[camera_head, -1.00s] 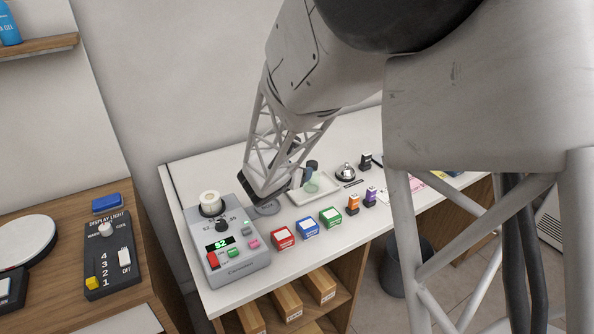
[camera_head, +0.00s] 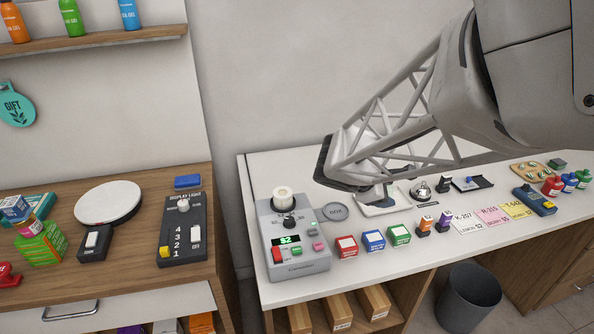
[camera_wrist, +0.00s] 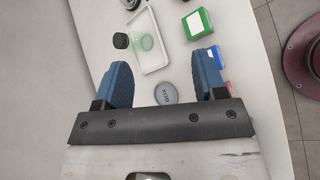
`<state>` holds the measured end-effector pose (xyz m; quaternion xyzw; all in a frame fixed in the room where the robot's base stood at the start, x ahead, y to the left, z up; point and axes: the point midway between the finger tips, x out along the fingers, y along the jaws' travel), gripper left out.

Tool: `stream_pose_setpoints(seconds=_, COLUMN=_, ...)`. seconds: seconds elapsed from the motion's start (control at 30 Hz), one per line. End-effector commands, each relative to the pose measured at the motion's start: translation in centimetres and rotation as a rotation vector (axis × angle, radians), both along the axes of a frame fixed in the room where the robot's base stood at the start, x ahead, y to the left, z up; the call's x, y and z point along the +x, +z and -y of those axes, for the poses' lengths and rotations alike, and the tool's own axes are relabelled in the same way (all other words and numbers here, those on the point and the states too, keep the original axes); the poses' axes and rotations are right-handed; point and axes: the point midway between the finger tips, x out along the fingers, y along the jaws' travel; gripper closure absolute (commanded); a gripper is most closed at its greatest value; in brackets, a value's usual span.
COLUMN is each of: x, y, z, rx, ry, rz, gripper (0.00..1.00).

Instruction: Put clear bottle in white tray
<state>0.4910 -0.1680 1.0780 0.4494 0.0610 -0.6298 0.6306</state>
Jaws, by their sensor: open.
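The white tray (camera_wrist: 153,58) lies on the white counter and shows ahead of my fingers in the wrist view. In the head view the tray (camera_head: 385,208) is partly hidden by my arm. The clear bottle (camera_wrist: 146,43) has a dark cap and a see-through greenish body. It appears to stand upright in the tray, with its cap seen over the tray's edge. My gripper (camera_wrist: 165,63) is open, with two blue fingers wide apart and nothing between them. It is short of the bottle, not touching it. In the head view the bottle is hard to make out behind my arm.
A grey round disc marked BOX (camera_head: 335,211) lies beside a grey control box (camera_head: 293,238). Red (camera_head: 346,246), blue (camera_head: 373,240) and green (camera_head: 399,234) small boxes line the counter's front. A silver bell (camera_head: 420,190) stands right of the tray.

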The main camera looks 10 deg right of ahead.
Motion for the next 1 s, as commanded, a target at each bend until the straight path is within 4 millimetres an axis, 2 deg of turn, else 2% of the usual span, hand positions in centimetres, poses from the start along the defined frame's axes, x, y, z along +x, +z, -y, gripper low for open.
stream_pose_setpoints(seconds=0.2, x=-5.2, y=2.0, z=-3.3, rx=0.233, ry=-0.249, rz=0.174, gripper=0.35)
stream_pose_setpoints(seconds=0.6, x=-13.4, y=4.4, z=-11.1, rx=0.693, ry=-0.702, rz=0.411, gripper=0.35)
stream_pose_setpoints(seconds=0.8, x=-16.2, y=5.4, z=-14.6, rx=0.889, ry=-0.882, rz=0.468, gripper=0.35)
stream_pose_setpoints(seconds=1.0, x=-17.4, y=6.0, z=-16.2, rx=0.982, ry=-0.969, rz=0.484, gripper=0.35)
